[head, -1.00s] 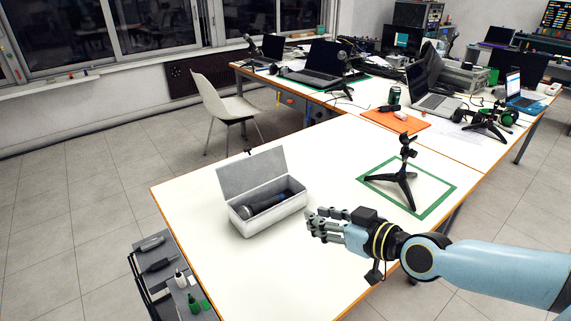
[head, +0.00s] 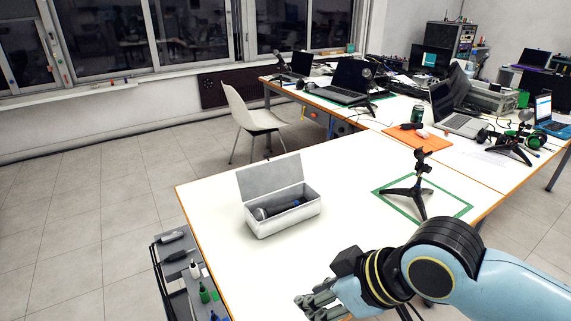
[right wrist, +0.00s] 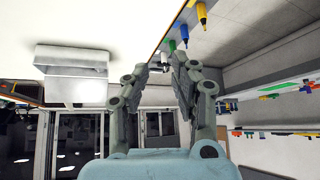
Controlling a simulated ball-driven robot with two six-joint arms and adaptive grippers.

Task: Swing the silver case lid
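The silver case (head: 283,218) stands on the white table, left of the picture's middle in the head view. Its lid (head: 270,176) is raised at the back edge, roughly upright. A dark microphone (head: 280,208) lies inside. In the right wrist view the case (right wrist: 70,68) shows at the left, apart from my fingers. My right gripper (head: 312,304) is at the bottom of the head view, in front of the case and touching nothing visible. In the right wrist view its fingers (right wrist: 159,72) are spread with an empty gap. My left gripper is out of view.
A black tripod stand (head: 417,190) stands in a green taped square right of the case. A grey side cart (head: 180,262) with bottles and tools adjoins the table's left edge. Laptops and an orange mat (head: 420,137) lie farther back. The table around the case is clear.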

